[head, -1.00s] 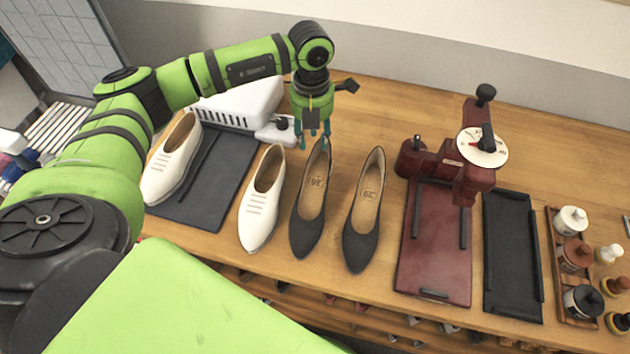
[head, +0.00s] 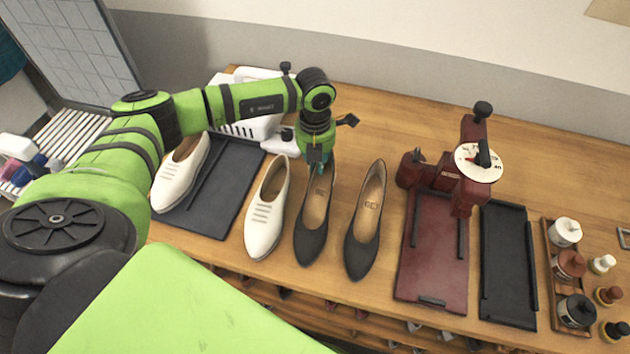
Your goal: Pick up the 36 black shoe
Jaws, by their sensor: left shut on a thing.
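Two black shoes stand side by side on the wooden table. The left black shoe (head: 311,243) has a tan insole with a small printed mark, too small to read surely now. My left gripper (head: 317,168) is over its heel end and is shut on the back rim, hiding part of the heel. The shoe still appears to rest on the table. The right black shoe (head: 361,257) stands apart from the gripper, its insole also marked. My right gripper is not in view.
A white shoe (head: 264,232) stands close left of the held shoe. Another white shoe (head: 174,187) is on a dark mat (head: 213,216). A dark red stand (head: 431,268) with a dial, a black tray (head: 508,285) and several jars are at right. A white basket-like box is behind.

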